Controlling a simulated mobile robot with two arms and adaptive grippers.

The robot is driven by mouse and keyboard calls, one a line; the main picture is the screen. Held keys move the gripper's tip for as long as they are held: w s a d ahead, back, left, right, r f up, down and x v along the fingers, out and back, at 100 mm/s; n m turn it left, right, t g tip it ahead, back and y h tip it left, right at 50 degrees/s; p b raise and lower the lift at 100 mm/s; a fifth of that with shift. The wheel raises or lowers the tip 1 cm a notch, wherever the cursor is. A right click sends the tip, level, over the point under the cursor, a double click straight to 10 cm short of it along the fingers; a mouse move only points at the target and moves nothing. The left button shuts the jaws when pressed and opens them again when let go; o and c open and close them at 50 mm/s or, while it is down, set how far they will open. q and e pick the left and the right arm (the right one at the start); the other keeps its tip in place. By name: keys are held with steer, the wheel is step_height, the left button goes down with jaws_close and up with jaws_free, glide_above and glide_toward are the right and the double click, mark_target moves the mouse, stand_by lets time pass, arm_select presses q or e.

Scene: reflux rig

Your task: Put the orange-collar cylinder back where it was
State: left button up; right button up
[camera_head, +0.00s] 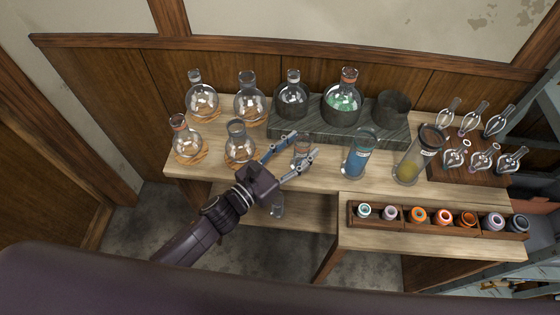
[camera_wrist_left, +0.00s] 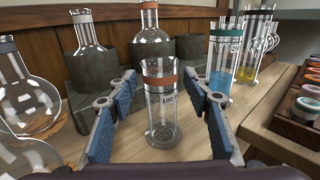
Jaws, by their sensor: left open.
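The orange-collar cylinder (camera_wrist_left: 162,108) is clear glass, looks empty and is marked 100. It stands upright on the wooden bench (camera_wrist_left: 128,150) in the left wrist view. In the head view it (camera_head: 303,158) is partly hidden by my left gripper (camera_head: 306,143). My left gripper is open, with one blue-padded finger on each side of the cylinder in the left wrist view (camera_wrist_left: 163,88). Gaps show between the cylinder and both pads. The blue-liquid cylinder (camera_head: 356,160) and the yellow-liquid cylinder (camera_head: 406,170) stand to the right. My right gripper is not in view.
A grey stone block (camera_head: 315,129) behind bears flasks, including a green-filled one (camera_head: 341,103), and a dark pot (camera_head: 390,108). Round flasks (camera_head: 240,147) stand left. A rack of collars (camera_head: 405,228) lies front right, and a wooden stand (camera_head: 443,170) holds small glass pieces.

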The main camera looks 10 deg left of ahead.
arm_select(q)
steer(key=b+v, duration=0.2)
steer(key=v, duration=0.9)
steer(key=shift+s, duration=0.1)
